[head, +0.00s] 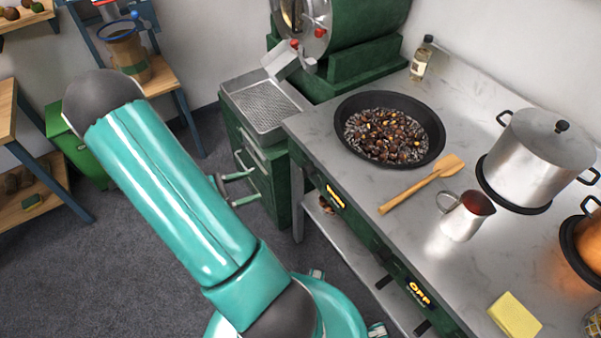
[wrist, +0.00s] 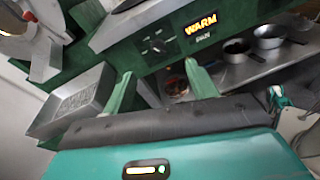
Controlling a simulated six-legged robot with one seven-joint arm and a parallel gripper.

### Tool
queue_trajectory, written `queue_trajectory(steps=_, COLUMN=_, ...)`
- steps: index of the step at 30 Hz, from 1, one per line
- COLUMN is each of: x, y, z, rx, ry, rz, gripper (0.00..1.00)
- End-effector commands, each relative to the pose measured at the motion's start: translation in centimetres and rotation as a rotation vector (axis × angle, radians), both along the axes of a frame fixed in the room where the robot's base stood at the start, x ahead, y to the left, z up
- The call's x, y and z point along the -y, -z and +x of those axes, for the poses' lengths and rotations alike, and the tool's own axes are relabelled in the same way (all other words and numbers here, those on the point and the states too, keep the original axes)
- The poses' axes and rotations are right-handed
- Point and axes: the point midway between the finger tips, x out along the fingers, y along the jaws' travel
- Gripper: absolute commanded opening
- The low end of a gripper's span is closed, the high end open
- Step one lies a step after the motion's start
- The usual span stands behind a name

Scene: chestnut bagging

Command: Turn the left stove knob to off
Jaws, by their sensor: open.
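The left stove knob (wrist: 157,43) is a small dark knob on the green front panel in the wrist view. The lit display (wrist: 201,25) to its right reads WARM. In the head view the left display (head: 335,197) glows on the stove front, but I cannot make out the knob clearly. My gripper (wrist: 160,70) is open and empty. Its two green fingers point toward the panel, one on each side below the knob, apart from it. In the head view the gripper (head: 254,186) is left of the stove front, beside the green cabinet.
A black pan (head: 345,127) of chestnuts stands on the counter (head: 375,235), near a wooden spatula (head: 420,185), metal jug (head: 466,215) and large pot (head: 540,155). A second display (head: 419,293) reads OFF. A perforated metal tray (head: 262,110) sits on the cabinet.

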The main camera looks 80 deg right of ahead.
Motion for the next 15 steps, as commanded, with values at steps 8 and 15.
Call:
queue_trajectory(steps=8, x=2.9, y=5.9, z=-2.9, rx=-0.228, ry=-0.1, rz=0.017, gripper=0.58)
queue_trajectory(steps=15, x=4.2, y=6.7, z=-3.8, rx=-0.255, ry=-0.115, rz=0.018, gripper=0.58)
